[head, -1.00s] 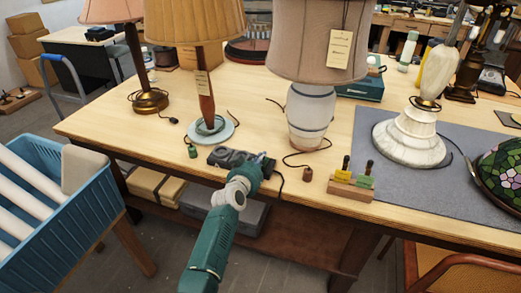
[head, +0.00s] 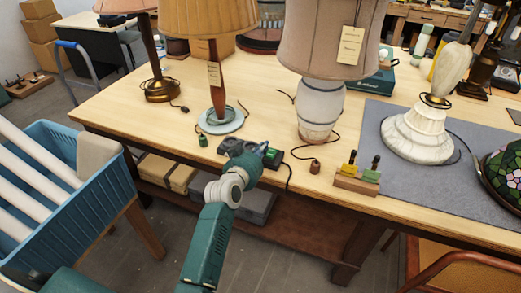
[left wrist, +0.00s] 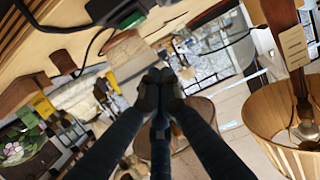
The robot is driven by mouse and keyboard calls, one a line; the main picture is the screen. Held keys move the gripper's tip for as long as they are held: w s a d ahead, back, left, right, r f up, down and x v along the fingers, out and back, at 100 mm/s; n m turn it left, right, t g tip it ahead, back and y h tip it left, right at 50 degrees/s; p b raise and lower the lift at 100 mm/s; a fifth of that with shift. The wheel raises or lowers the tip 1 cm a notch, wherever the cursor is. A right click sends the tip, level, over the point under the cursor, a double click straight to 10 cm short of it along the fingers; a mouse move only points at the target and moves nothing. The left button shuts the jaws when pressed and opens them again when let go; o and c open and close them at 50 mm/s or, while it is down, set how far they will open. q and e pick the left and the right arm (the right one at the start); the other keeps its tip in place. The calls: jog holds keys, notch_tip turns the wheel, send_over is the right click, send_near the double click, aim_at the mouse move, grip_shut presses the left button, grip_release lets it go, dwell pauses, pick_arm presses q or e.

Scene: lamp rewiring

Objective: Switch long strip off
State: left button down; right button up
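The long strip (head: 278,154) is a dark power strip with a green part, lying near the front edge of the wooden table in the head view. A dark strip with a green part also shows at the top of the left wrist view (left wrist: 112,10), cut by the frame edge. My left gripper (head: 247,149) is at the strip and hides its left and middle parts; I cannot tell whether it touches. In the left wrist view its dark fingertips (left wrist: 160,80) are together with nothing seen between them. The switch position cannot be told. My right gripper is not in view.
Lamps with a white ceramic base (head: 320,108) and a wooden stem (head: 216,83) stand behind the strip. A small wooden block (head: 357,185) with yellow and green pieces is to the right. A blue crate (head: 115,195) is at left. Dark cords lie around the strip.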

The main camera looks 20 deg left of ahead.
pick_arm(q)
jog(key=shift+r+v, duration=0.2)
jog(key=shift+v, duration=1)
jog(key=shift+d, duration=0.1)
jog(key=s+d+f+g+b, duration=0.1)
jog(key=s+f+g, duration=0.15)
jog(key=f, duration=0.75)
jog(key=s+d+f+g, duration=0.1)
jog(key=s+d+f, duration=0.15)
jog(key=f, duration=0.75)
jog(key=s+f+m+g, duration=0.1)
jog(key=s+f+g, duration=0.3)
jog(key=s+f, duration=1.45)
jog(key=s+a+f+g, duration=0.1)
jog(key=s+f, duration=0.5)
jog(key=s, duration=0.6)
jog(key=s+a+f+g+b, duration=0.1)
jog(key=s+f+g, duration=0.2)
jog(key=s+f, duration=0.4)
jog(key=s+a+f+m+g+b, duration=0.1)
jog(key=s+f, duration=0.5)
jog(key=s, duration=1.1)
jog(key=shift+a+f+g+y, duration=0.3)
jog(key=shift+a+g, duration=0.2)
jog(key=shift+g, duration=0.35)
